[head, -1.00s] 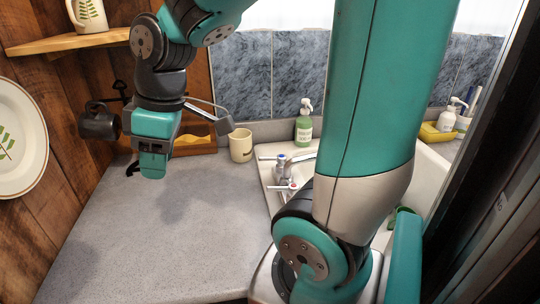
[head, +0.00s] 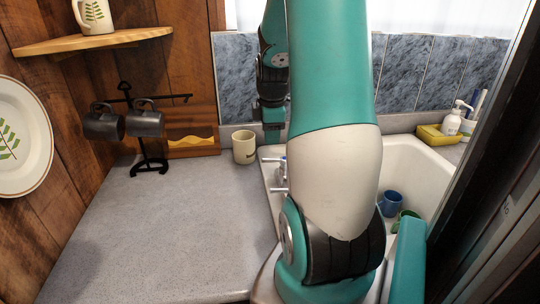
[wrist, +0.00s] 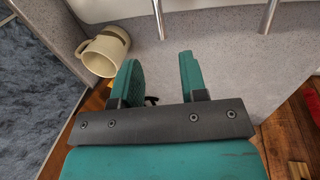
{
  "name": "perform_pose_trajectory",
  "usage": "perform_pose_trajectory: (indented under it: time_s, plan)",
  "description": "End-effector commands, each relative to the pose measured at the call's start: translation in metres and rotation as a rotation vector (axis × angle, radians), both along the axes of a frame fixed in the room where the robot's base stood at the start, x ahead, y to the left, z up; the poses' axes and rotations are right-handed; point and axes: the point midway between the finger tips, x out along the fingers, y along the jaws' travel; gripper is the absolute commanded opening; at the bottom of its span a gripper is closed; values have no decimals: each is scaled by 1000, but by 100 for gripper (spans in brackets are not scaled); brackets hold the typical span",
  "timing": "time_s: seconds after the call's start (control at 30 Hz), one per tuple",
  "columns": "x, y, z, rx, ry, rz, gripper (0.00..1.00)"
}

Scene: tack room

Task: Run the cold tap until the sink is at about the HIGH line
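The white sink (head: 408,160) is partly hidden behind my arm in the head view. Its tap (head: 281,172) shows only as chrome pieces at the left rim, with a blue mark near the top. In the wrist view two chrome rods (wrist: 158,18) (wrist: 269,15) reach in at the top, in front of the white sink edge (wrist: 110,8). My gripper (wrist: 160,62) is open and empty, its two green fingers apart and short of the rods. No HIGH line or running water is visible.
A cream mug (head: 244,147) stands on the grey counter (head: 160,230), left of the tap; it also shows in the wrist view (wrist: 104,50). Dark mugs hang on a rack (head: 147,165).

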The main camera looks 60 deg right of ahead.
Motion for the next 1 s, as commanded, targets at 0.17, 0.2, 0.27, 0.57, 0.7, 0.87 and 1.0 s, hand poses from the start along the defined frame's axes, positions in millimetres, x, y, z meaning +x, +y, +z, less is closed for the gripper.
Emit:
perform_pose_trajectory:
  time_s: [0.17, 0.2, 0.27, 0.57, 0.7, 0.87, 1.0]
  plan:
    - [4, -5, -40, 6, 4, 0, 39]
    - [5, -7, -48, 5, 4, 0, 39]
    - [7, -8, -59, 4, 3, 0, 39]
    - [11, -13, -89, 1, 0, 0, 39]
    - [11, -14, -91, 0, -1, 0, 39]
    - [11, -14, -91, 0, -1, 0, 39]
    - [11, -14, -91, 0, -1, 0, 7]
